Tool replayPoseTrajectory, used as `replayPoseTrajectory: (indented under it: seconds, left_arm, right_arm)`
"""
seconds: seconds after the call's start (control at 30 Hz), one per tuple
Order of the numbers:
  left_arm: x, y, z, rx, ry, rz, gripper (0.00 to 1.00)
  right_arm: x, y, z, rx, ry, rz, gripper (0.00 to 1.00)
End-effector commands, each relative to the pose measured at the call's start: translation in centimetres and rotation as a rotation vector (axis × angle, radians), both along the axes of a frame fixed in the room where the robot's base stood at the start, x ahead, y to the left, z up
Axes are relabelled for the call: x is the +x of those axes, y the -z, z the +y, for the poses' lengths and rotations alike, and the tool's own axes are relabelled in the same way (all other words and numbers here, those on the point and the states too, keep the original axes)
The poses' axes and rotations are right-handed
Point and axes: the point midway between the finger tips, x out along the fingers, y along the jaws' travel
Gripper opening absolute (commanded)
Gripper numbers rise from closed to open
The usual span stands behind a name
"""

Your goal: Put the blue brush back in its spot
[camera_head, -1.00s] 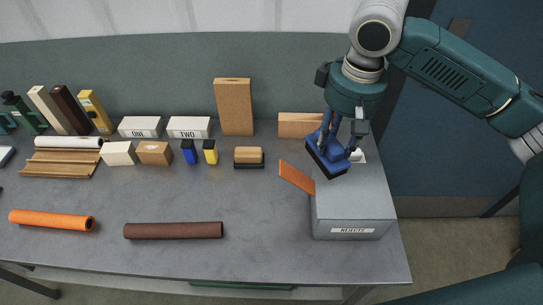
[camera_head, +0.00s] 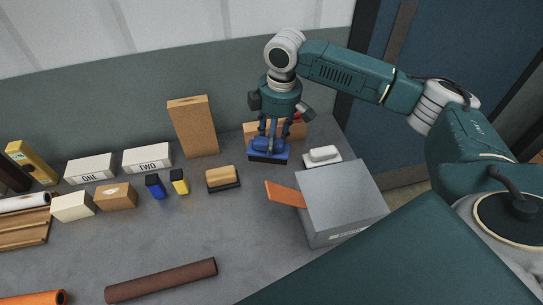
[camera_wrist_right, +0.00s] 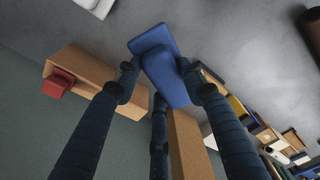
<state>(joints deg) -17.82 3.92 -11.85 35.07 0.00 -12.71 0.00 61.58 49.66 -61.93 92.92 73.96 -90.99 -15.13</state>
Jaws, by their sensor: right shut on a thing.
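The blue brush (camera_head: 268,154) is held in my right gripper (camera_head: 268,140), whose fingers close around its upper part. In the head view it is roughly level, dark side down, just in front of a low tan block (camera_head: 292,131). I cannot tell if it touches the table. The brush also shows in the right wrist view (camera_wrist_right: 163,62), between the fingers (camera_wrist_right: 160,78). A white brush (camera_head: 322,154) sits to its right and a wooden brush (camera_head: 222,178) to its left. My left gripper is out of view.
A grey box (camera_head: 342,195) with an orange flap (camera_head: 285,194) stands front right. A tall cork block (camera_head: 193,127) is behind left. A red block (camera_wrist_right: 59,83) is by the low tan block. A brown roll (camera_head: 160,281) lies in front; the middle table is clear.

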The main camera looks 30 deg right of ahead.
Motion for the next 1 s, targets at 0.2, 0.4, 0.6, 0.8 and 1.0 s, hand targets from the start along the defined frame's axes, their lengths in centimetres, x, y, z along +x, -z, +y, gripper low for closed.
replayPoseTrajectory:
  seconds: [0.2, 0.4, 0.6, 0.8, 1.0]
  left_arm:
    - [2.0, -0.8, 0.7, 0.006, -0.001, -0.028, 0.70]
    - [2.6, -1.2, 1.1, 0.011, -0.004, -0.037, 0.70]
    - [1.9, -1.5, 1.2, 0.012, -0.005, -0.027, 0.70]
    - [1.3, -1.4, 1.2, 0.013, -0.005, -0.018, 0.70]
    - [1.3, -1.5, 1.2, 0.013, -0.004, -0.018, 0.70]
  right_arm:
    - [0.0, 3.8, 0.0, 0.000, 0.001, 0.000, 0.02]
    - [0.0, 5.7, 0.0, 0.000, 0.001, 0.001, 0.02]
    - [0.1, 8.4, 0.1, 0.001, 0.001, -0.001, 0.02]
    - [0.0, 8.8, 0.1, 0.000, 0.000, -0.001, 0.02]
    - [0.0, 9.1, 0.1, 0.001, 0.001, -0.001, 0.02]
